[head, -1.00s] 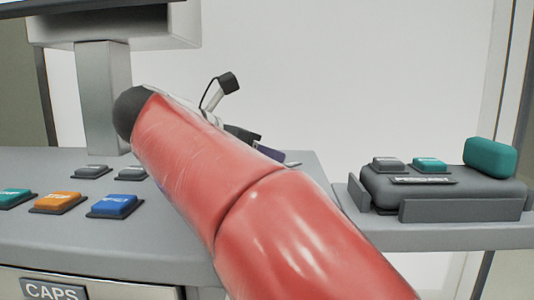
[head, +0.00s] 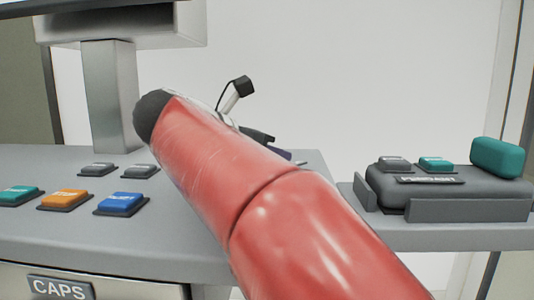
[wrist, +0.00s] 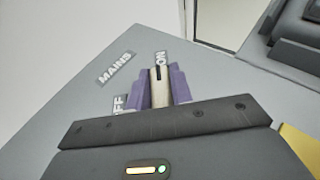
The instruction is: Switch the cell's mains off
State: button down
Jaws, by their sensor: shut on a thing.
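The mains switch is a pale beige knob (wrist: 160,95) with a dark mark at its tip, on a grey panel in the wrist view. The MAINS label (wrist: 115,68) lies to its upper left. The mark points toward the ON label (wrist: 161,59); the OFF label (wrist: 120,103) is partly covered at the left. My gripper (wrist: 161,88) is shut on the knob, one purple finger on each side. In the head view my red arm hides the knob, and only a bit of purple finger shows.
The grey console holds a blue button (head: 121,203), an orange button (head: 65,199) and a teal button (head: 18,194) left of my arm. A dark pendant (head: 440,187) sits in a side tray (head: 468,210) at the right. A monitor post (head: 110,95) stands at the back left.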

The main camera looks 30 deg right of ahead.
jog(key=shift+n+t+b, duration=0.3)
jog(key=shift+t+b, duration=0.05)
jog(key=shift+t, duration=0.05)
jog(key=shift+f+n+t+y+b, duration=0.1)
jog(key=shift+n+t+y+b, duration=0.4)
jog(key=shift+n+t+b, duration=0.5)
jog(key=n+t+y, duration=0.2)
jog(key=n+t, duration=0.1)
jog(key=shift+w+a+r+n+t, duration=0.1)
jog(key=shift+r+n+t, duration=0.1)
jog(key=shift+n+t, duration=0.1)
jog(key=n+t+y+p, duration=0.1)
jog(key=n+y, duration=0.1)
jog(key=n+t+y+p, duration=0.1)
jog(key=n+t+y, duration=0.1)
jog(key=shift+w+a+r+y+p, duration=0.1)
jog(key=shift+w+a+y+p, duration=0.1)
jog(key=shift+y+p, duration=0.15)
jog(key=n+t+y, duration=0.1)
jog(key=n+y, duration=0.5)
jog(key=shift+a+y, duration=0.1)
jog(key=shift+y, duration=0.15)
jog(key=shift+f, duration=0.2)
jog(key=c, duration=1.2)
grip_release()
jog(key=shift+c, duration=0.2)
